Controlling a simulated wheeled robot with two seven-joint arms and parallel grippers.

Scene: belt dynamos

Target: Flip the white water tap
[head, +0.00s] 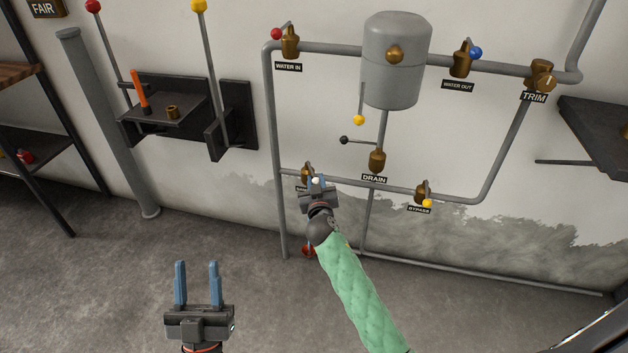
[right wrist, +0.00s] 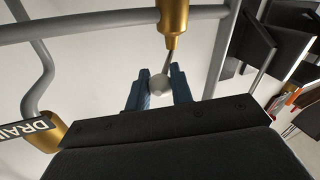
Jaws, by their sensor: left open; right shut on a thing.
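The white water tap has a brass body (head: 307,169) on the lower pipe, left of the drain valve. Its short lever ends in a white knob (right wrist: 158,85), which sits between the blue fingers of my right gripper (head: 318,182). The right wrist view also shows the brass body (right wrist: 172,16) above the knob, with the lever joining them. My right gripper is shut on the white knob and covers part of the tap and its label in the head view. My left gripper (head: 197,264) is open and empty, low in front of the wall over the floor.
The drain valve (head: 377,161) with a black-knobbed lever is close on the right. The bypass valve (head: 423,193) is further right, and a grey tank (head: 396,62) hangs above. A red knob (head: 309,250) shows below my right gripper. Open floor lies around my left gripper.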

